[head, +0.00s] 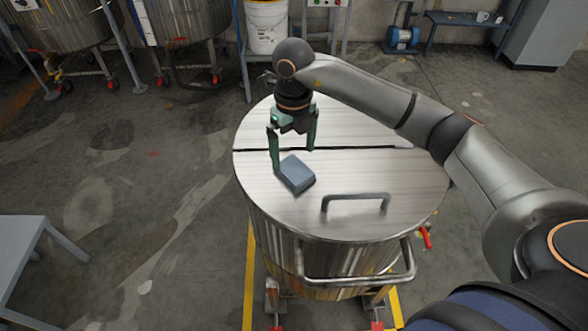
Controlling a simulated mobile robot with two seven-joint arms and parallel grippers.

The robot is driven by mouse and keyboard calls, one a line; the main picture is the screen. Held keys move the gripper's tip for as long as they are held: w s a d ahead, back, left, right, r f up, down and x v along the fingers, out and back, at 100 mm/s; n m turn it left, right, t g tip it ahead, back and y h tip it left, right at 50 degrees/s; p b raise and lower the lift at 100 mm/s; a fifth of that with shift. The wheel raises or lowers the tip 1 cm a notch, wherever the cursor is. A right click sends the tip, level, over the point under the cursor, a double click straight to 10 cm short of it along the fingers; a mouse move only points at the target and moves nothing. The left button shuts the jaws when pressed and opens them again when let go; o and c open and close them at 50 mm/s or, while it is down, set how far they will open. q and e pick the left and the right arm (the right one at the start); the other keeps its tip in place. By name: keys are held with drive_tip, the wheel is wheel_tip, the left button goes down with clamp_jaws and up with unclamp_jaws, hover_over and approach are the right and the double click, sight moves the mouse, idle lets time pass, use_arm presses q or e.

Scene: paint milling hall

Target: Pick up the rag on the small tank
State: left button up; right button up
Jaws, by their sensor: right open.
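The rag (296,174) is a folded blue-grey block. It lies on the steel lid of the small tank (260,196), in front of the seam across the lid. My right gripper (293,158) is open and points down over the lid, with its green fingers spread. Its left fingertip is close to the rag's left back edge, and its right finger is behind and to the right of the rag. I cannot tell whether a finger touches the rag. My left gripper is not in view.
A bar handle (356,197) stands on the lid, right of the rag. A rail handle (357,279) sticks out at the tank's front. A grey table (20,250) is at the left. Larger tanks (185,20) and a white bucket (267,27) stand behind. The floor left of the tank is clear.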

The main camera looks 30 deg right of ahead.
sight(295, 169)
drive_tip(key=shift+s+d+f+p, duration=0.15)
drive_tip(key=shift+f+p, duration=0.25)
drive_tip(key=shift+f, duration=2.3)
drive_tip(key=c, duration=1.2)
